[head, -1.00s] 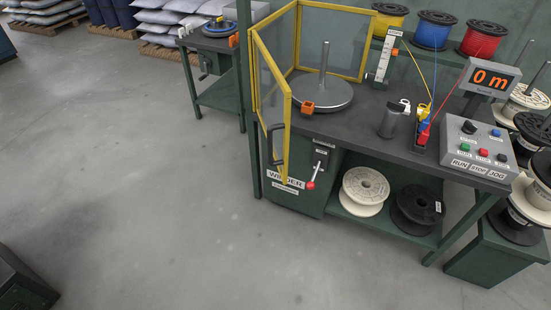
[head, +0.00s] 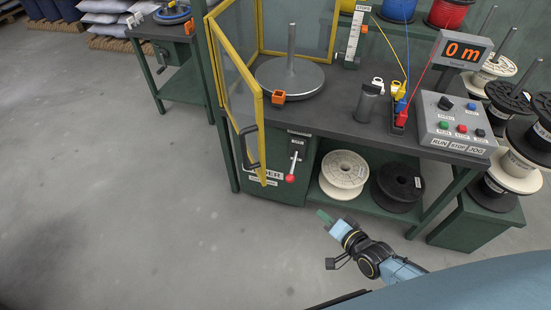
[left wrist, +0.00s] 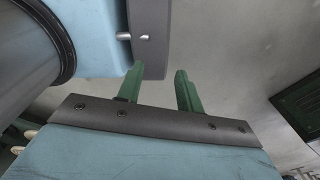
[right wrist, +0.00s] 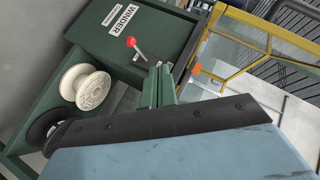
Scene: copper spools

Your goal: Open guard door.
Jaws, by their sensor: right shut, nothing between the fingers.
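The guard door (head: 261,130), a clear panel in a yellow frame, stands at the left of the winder table in the head view. Its near edge projects past the table's front, and the plate's front side is uncovered. A black handle (head: 249,147) is on the door. My right gripper (head: 325,216) is shut and empty, low in front of the shelf, apart from the door. In the right wrist view its fingers (right wrist: 158,82) are together, with yellow framing (right wrist: 262,32) beyond. My left gripper (left wrist: 158,82) is open and empty in the left wrist view, outside the head view.
A round metal plate (head: 290,80) with a post sits on the table. A red-knobbed lever (head: 291,178) is on the cabinet front. White (head: 344,172) and black (head: 398,185) spools stand on the lower shelf. A control box (head: 455,124) is at right. Floor at left is clear.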

